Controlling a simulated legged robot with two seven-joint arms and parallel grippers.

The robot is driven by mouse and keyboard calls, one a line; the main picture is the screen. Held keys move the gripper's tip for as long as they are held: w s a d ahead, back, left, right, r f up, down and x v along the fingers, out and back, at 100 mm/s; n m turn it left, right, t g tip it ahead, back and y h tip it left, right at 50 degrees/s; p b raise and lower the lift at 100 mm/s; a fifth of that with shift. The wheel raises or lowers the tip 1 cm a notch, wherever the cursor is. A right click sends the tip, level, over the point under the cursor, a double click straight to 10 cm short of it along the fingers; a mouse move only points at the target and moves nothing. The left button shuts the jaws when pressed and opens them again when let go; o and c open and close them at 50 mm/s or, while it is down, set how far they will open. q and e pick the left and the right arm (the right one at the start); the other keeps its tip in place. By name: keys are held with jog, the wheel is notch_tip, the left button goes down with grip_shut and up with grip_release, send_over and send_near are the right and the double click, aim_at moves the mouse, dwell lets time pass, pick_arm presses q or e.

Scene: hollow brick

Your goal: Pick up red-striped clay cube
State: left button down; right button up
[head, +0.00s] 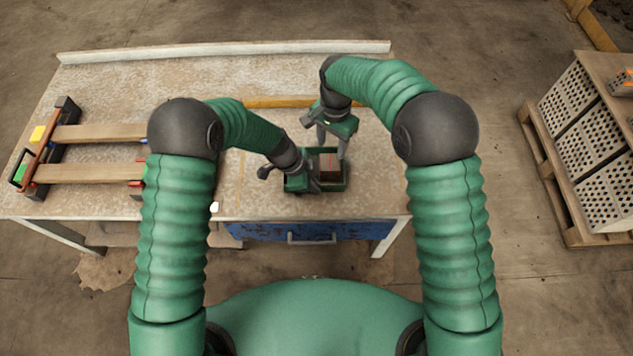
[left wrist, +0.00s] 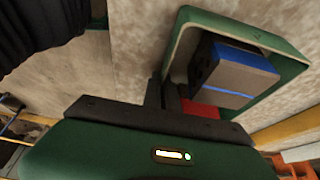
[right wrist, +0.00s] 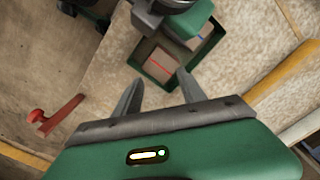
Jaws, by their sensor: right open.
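The red-striped clay cube (head: 330,173) sits inside a green tray (head: 345,186) on the table. Its red line across the top shows in the right wrist view (right wrist: 155,63). A second clay cube with a blue stripe (left wrist: 232,77) is in the tray beside it; in the left wrist view a red patch shows below that cube. My left gripper (head: 314,184) is at the tray's left side, its fingers close together with the tray wall between them. My right gripper (head: 331,143) is open and empty, above and behind the tray, with its fingers pointing down.
A clamp frame with wooden bars (head: 100,133) lies on the left of the table (head: 130,88). A yellow strip (head: 275,102) lies behind the tray. A blue drawer (head: 310,231) is below the front edge. A pallet of perforated bricks (head: 580,120) stands at right.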

aim_at(334, 162)
jog(key=o, duration=0.6)
jog(key=d+m+y, duration=0.1)
jog(key=m, duration=0.2)
jog(key=d+m+y, duration=0.1)
jog(key=m, duration=0.2)
jog(key=s+d+f+m+y, duration=0.1)
jog(key=d+m, duration=0.1)
jog(key=shift+d+m+y, duration=0.1)
jog(key=shift+m+y, duration=0.3)
jog(key=shift+m, duration=0.7)
jog(key=x, duration=0.6)
jog(key=shift+w+f, duration=0.3)
jog(key=shift+f, duration=0.1)
jog(key=x, duration=0.5)
jog(key=shift+w+a+r, duration=0.1)
jog(key=shift+w+a, duration=0.15)
jog(key=shift+w, duration=0.15)
